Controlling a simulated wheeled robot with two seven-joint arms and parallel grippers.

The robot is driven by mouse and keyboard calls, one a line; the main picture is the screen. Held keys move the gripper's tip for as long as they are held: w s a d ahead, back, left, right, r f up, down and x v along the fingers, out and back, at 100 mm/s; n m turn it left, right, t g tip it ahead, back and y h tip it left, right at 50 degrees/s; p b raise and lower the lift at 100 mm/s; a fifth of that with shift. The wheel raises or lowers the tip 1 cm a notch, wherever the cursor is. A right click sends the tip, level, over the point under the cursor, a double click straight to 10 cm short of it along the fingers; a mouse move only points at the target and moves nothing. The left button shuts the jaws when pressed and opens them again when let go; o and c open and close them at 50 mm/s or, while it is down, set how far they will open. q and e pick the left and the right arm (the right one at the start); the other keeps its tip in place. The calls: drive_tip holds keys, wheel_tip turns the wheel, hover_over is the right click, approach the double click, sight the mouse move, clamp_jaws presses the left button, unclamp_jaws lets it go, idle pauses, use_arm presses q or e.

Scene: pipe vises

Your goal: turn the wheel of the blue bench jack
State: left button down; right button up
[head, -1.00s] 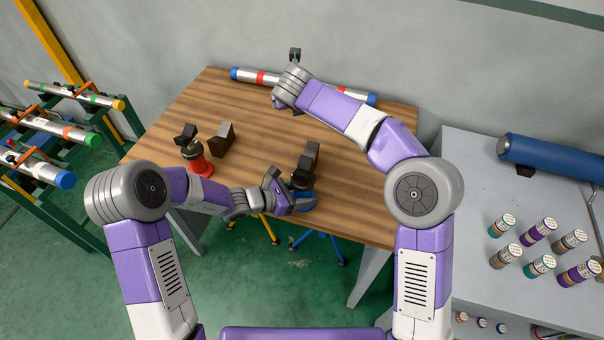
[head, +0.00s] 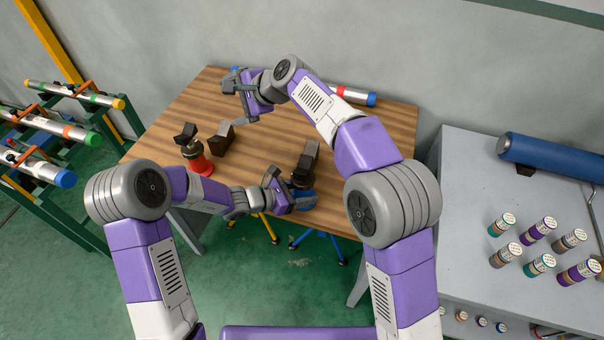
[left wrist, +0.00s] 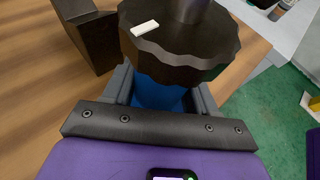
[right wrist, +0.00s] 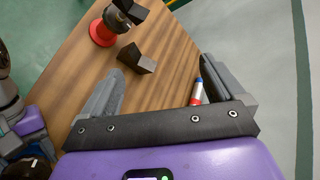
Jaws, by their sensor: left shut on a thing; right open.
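The blue bench jack (head: 304,201) stands at the front edge of the wooden table, its lower part largely hidden by my left gripper. Its dark, scalloped wheel (left wrist: 180,45) with a white mark fills the top of the left wrist view. My left gripper (head: 288,197) is shut on the blue body just below the wheel; the blue shows between its fingers (left wrist: 160,95). My right gripper (head: 237,100) is open and empty above the back left of the table. In the right wrist view its fingers (right wrist: 165,85) stand wide apart.
A red jack (head: 198,163) and a dark block (head: 225,139) stand left on the table (head: 260,150). Another dark block (left wrist: 88,38) is beside the blue jack. A banded pipe (head: 357,97) lies along the back, partly behind my right arm. Pipe racks (head: 60,140) stand left.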

drive_tip(key=s+d+f+n+g+h, duration=0.25)
drive_tip(key=s+d+f+h, duration=0.2)
drive_tip(key=d, duration=0.25)
drive_tip(key=g+h, duration=0.3)
drive_tip(key=h, duration=0.2)
hover_over(303, 169)
drive_tip(key=shift+a+r, duration=0.1)
drive_tip(key=shift+a, duration=0.15)
drive_tip(key=shift+d+f, duration=0.15)
drive_tip(key=shift+f, duration=0.1)
wheel_tip(303, 169, down, 11)
drive_tip(key=shift+f, duration=0.2)
drive_tip(key=shift+c, duration=0.4)
drive_tip(key=c, duration=0.9)
drive_tip(key=n, duration=0.4)
drive_tip(key=shift+s+n, duration=0.1)
drive_tip(key=shift+n, duration=0.15)
drive_tip(key=shift+c, duration=0.3)
